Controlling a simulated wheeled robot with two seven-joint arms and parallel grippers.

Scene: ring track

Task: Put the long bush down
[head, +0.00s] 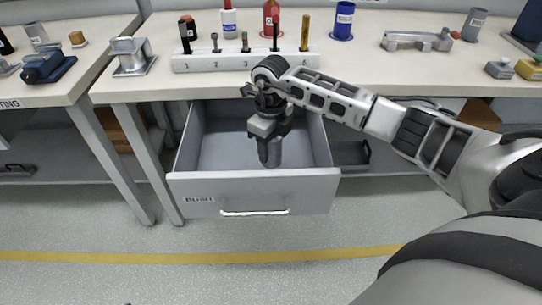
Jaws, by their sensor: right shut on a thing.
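My right gripper (268,128) reaches in from the right and points down over the open drawer (252,192). It is shut on the long bush (269,154), a dark grey cylinder that hangs upright below the jaws. The bush is over the drawer's inside; I cannot tell whether its lower end touches the drawer floor. The drawer is grey, pulled out under the bench, with a label reading BUSH and a bar handle on its front. Its visible floor looks empty. My left gripper is not in view.
Above the drawer, the bench top (165,82) carries a white numbered rack (245,61) with several upright pieces. Behind it stand a red pot (271,17) and a blue pot (343,20). A metal fixture (417,40) lies to the right. A second bench (60,92) stands left.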

